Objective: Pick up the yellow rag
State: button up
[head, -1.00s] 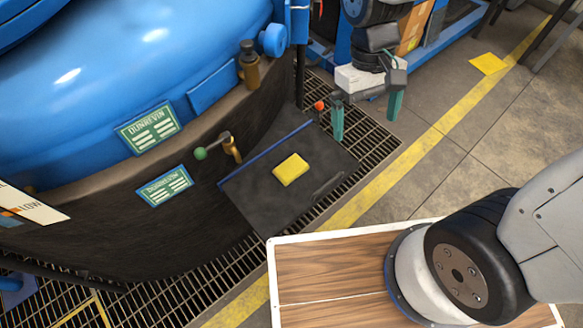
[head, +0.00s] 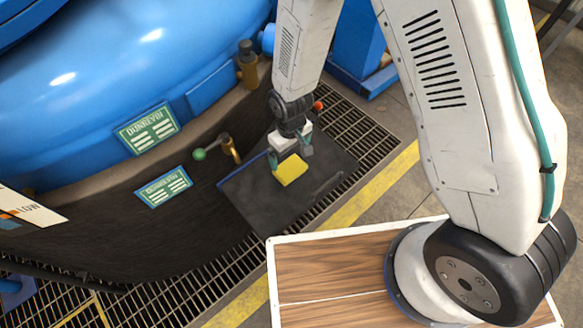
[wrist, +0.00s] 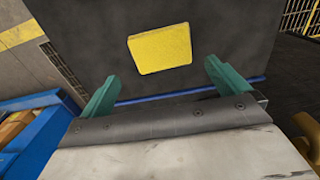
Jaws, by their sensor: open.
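The yellow rag (head: 290,171) lies as a flat folded block on a dark shelf (head: 245,205) with a blue edge strip, beside the blue furnace. In the wrist view the rag (wrist: 160,48) is beyond the fingertips and between their lines, nearer the left finger. My gripper (head: 290,158) is at the far edge of the rag in the head view, with green fingers spread. In the wrist view my gripper (wrist: 162,82) is open and nothing is between its fingers. Whether a finger touches the rag cannot be told.
The blue furnace (head: 110,70) with its dark lower wall rises left of the shelf. A green-knobbed lever (head: 200,154) and a brass fitting (head: 248,68) stick out near it. An orange-red knob (head: 318,105) is behind the shelf. Metal grating (head: 365,125) surrounds the shelf.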

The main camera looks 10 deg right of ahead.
aim_at(290, 167)
notch_tip(290, 167, down, 7)
jog(key=shift+a, duration=0.15)
jog(key=shift+c, duration=0.3)
jog(key=c, duration=0.7)
jog(key=shift+c, duration=0.2)
jog(key=shift+r, duration=0.1)
notch_tip(290, 167, up, 10)
